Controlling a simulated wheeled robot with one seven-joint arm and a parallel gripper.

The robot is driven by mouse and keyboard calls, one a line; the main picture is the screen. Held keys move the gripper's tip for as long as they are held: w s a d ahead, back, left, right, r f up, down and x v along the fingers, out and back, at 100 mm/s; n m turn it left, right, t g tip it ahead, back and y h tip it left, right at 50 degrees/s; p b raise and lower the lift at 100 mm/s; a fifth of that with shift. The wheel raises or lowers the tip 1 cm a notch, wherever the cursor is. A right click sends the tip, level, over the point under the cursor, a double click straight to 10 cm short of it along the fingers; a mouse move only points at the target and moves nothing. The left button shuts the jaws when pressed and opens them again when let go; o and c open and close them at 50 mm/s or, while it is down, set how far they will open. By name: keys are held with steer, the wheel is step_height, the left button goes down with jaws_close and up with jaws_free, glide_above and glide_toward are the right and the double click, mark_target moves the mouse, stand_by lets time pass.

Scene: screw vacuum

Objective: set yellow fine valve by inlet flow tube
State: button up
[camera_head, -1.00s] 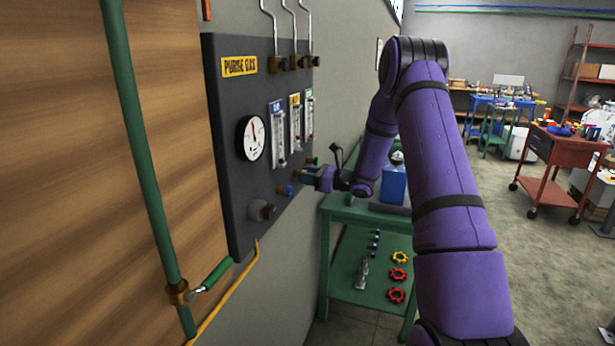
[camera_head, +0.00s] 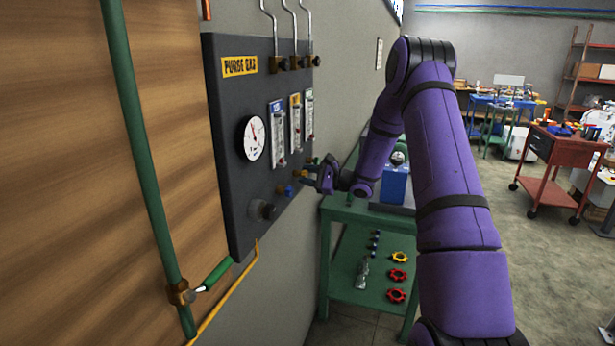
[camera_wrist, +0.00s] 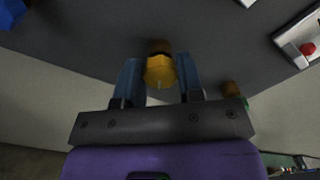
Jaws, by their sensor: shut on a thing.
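The yellow fine valve knob (camera_wrist: 160,71) sticks out from the dark panel between the two blue fingers of my gripper (camera_wrist: 160,80) in the wrist view. The fingers are shut on it. In the head view my gripper (camera_head: 308,173) reaches the lower right of the panel, and the yellow knob (camera_head: 301,175) shows a little at its tip. Three flow tubes stand above: one with a blue label (camera_head: 278,134), one with a yellow label (camera_head: 296,124) and one with a green label (camera_head: 310,115). Their float heights are too small to read.
The grey panel (camera_head: 232,180) carries a round gauge (camera_head: 252,138), a blue knob (camera_head: 285,190) and a dark knob (camera_head: 262,209). A green knob (camera_wrist: 236,92) sits close beside my gripper. A green table (camera_head: 345,213) stands below my arm.

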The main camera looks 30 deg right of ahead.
steer(key=shift+f, duration=0.1)
stand_by(0.4)
steer(key=o, duration=0.9)
steer(key=v, duration=1.1)
